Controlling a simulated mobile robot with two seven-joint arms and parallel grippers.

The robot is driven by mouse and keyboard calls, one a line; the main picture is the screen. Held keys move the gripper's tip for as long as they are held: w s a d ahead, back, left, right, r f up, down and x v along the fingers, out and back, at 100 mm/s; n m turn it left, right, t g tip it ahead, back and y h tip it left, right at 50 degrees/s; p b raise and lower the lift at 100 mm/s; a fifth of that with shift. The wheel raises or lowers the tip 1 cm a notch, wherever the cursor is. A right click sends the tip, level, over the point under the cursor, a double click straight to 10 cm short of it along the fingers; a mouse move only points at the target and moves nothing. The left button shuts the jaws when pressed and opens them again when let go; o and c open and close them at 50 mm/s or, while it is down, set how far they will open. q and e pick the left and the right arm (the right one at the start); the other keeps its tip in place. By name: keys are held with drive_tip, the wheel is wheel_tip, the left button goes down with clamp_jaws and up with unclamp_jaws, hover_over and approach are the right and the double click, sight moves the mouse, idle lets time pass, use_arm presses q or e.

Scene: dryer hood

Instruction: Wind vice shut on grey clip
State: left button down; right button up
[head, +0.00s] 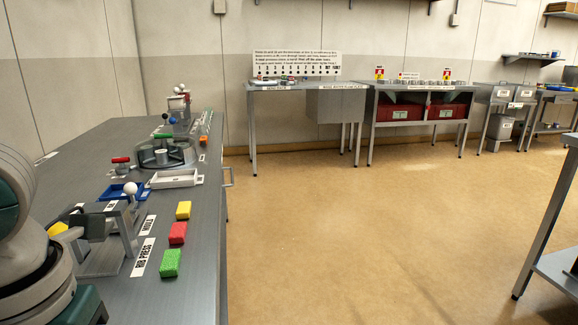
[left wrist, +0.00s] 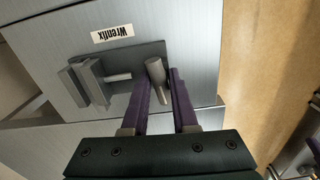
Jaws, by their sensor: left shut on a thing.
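The grey vice (left wrist: 92,82) shows in the left wrist view on a dark base plate, with two upright jaw blocks at the left and a short screw (left wrist: 118,77) running toward a round crank handle (left wrist: 155,69). My left gripper (left wrist: 163,80) has its two purple fingers on either side of the handle and is shut on it. A gap shows between the jaw blocks. I cannot make out the grey clip apart from the grey jaws. The vice cannot be picked out in the head view.
A "Wrenfix" label (left wrist: 113,33) lies beside the vice. In the head view, the long grey bench (head: 200,235) holds a rib press (head: 125,225), a blue tray (head: 117,193), a white tray (head: 174,179) and coloured blocks (head: 178,233). Open floor (head: 370,230) lies to the right.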

use_arm(q)
drive_tip(key=shift+n+p, duration=0.9)
drive_tip(key=c, duration=0.7)
unclamp_jaws()
drive_tip(key=shift+o, duration=0.2)
wheel_tip(320, 180, up, 6)
drive_tip(key=p, duration=0.6)
drive_tip(key=shift+r+p, duration=0.1)
drive_tip(key=shift+p, duration=0.2)
